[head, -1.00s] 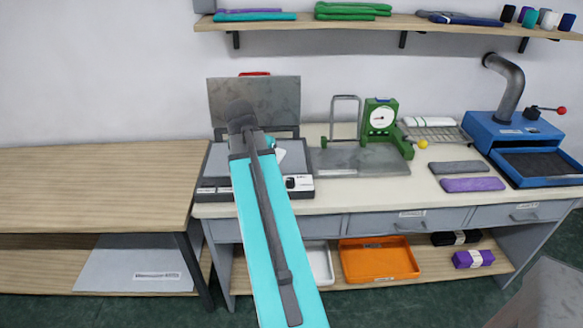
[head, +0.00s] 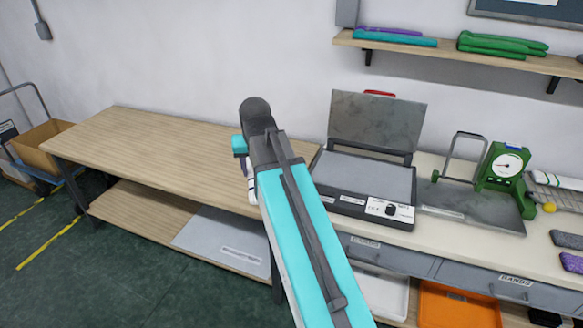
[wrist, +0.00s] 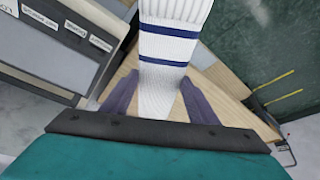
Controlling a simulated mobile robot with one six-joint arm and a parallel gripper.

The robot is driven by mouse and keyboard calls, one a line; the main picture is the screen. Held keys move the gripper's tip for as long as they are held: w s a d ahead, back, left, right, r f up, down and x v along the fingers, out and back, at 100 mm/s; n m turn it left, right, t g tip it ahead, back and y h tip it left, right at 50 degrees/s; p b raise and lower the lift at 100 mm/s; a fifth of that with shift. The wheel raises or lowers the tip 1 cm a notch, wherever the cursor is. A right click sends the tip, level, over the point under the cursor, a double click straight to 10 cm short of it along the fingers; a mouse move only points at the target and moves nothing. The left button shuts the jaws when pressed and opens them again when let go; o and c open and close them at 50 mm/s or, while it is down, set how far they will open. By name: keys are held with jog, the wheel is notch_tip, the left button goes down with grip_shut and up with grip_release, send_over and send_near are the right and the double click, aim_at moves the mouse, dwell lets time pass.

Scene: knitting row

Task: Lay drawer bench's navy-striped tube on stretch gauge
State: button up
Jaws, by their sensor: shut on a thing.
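The navy-striped tube (wrist: 165,60), white ribbed knit with two navy bands, is between the purple fingers of my gripper (wrist: 158,98) in the wrist view. My gripper is shut on it, and the tube's upper end runs out of the picture. In the head view, a small part of the tube (head: 252,188) shows left of my arm, which hides the rest. The green dial device with a grey plate, apparently the stretch gauge (head: 500,165), stands on the drawer bench (head: 447,245) at the right. My gripper is well left of it.
An open flat press (head: 365,185) with a raised lid stands between my arm and the gauge. A bare wooden table (head: 160,150) lies at left. A shelf (head: 450,58) with folded knits hangs above the bench. An orange tray (head: 455,305) sits below.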

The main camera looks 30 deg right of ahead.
jog(key=w+a+r+n, duration=0.1)
jog(key=a+n, duration=0.1)
jog(key=a, duration=0.4)
jog(key=w+a+r+n+y+p, duration=0.1)
jog(key=a+r+n, duration=0.1)
jog(key=a, duration=0.5)
jog(key=shift+a+y, duration=0.3)
